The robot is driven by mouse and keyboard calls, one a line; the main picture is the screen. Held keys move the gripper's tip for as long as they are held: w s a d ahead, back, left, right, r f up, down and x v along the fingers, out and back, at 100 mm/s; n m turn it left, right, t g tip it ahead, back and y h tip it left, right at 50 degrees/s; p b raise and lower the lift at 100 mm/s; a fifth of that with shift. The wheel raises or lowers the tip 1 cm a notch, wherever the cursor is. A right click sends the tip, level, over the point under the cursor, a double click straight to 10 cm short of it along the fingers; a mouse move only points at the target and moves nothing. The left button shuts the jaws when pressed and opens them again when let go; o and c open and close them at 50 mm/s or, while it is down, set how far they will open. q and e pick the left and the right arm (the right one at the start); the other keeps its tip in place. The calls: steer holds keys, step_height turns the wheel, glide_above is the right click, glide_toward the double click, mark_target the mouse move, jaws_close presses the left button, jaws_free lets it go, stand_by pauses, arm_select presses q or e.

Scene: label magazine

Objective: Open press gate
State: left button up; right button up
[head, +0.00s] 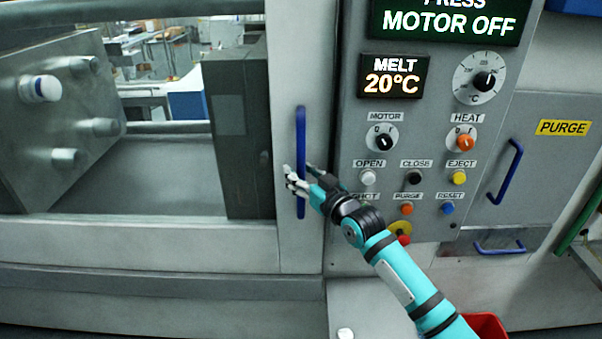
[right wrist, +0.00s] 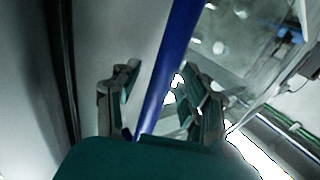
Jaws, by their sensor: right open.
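The press gate (head: 300,240) is a grey sliding frame at the left of the control panel, and it stands shut against the panel's edge. Its blue vertical bar handle (head: 301,125) is on the gate's right upright. My right gripper (head: 297,180) is at the lower part of this handle. In the right wrist view the blue handle (right wrist: 168,70) runs between the two open fingers of the gripper (right wrist: 160,98). The fingers stand apart on either side of it, and I cannot tell whether either touches it. My left gripper is not in view.
The control panel (head: 345,225) with several buttons and knobs is just right of the handle, close to my right arm. A purge door (head: 545,165) with a blue handle (head: 507,172) is farther right. A red bin (head: 487,325) stands below.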

steer(key=shift+c, duration=0.4)
jaws_close()
steer(key=shift+w+a+f, duration=0.2)
steer(key=shift+w+f, duration=0.05)
steer(key=shift+f, duration=0.15)
